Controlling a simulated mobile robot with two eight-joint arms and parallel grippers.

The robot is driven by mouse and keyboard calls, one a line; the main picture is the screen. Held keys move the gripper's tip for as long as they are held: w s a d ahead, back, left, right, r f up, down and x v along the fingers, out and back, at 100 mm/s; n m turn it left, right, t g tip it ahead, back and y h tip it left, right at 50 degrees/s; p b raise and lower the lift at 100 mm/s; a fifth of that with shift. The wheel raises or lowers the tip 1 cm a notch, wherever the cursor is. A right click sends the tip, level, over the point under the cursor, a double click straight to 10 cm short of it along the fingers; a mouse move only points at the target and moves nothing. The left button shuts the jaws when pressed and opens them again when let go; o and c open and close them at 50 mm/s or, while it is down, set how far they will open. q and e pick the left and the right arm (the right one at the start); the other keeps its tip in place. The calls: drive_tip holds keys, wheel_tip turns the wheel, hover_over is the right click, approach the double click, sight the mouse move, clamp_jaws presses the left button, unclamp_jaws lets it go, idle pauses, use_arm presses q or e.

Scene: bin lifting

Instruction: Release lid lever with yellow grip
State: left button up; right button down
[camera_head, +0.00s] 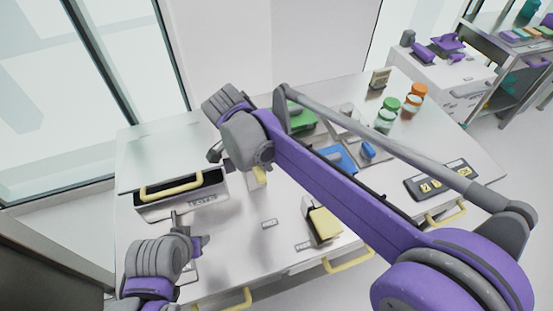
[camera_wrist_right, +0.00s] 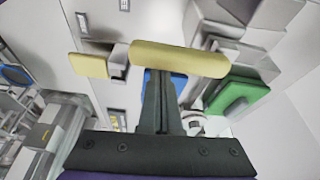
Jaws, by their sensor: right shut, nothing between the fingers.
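A yellow grip (camera_wrist_right: 180,60) spans the wrist view just at the tips of my right gripper (camera_wrist_right: 161,78). The fingers are shut with nothing between them; whether they touch the grip I cannot tell. In the head view a small yellow piece (camera_head: 259,175) shows below my right wrist, which hides much around it.
A block with a yellow top (camera_head: 325,223) stands near the table's front edge. Green (camera_head: 302,122) and blue (camera_head: 340,158) items lie behind my right arm. Jars with green (camera_head: 391,104) and orange (camera_head: 419,90) lids stand at the right back. The table's middle front is mostly clear.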

drive_tip(key=shift+s+a, duration=0.15)
drive_tip(key=shift+a, duration=0.1)
idle(0.4)
drive_tip(key=w+d, duration=0.2)
drive_tip(key=d, duration=0.2)
drive_tip(key=v, duration=1)
drive_tip(key=shift+s+p, duration=0.25)
drive_tip(key=shift+p, duration=0.1)
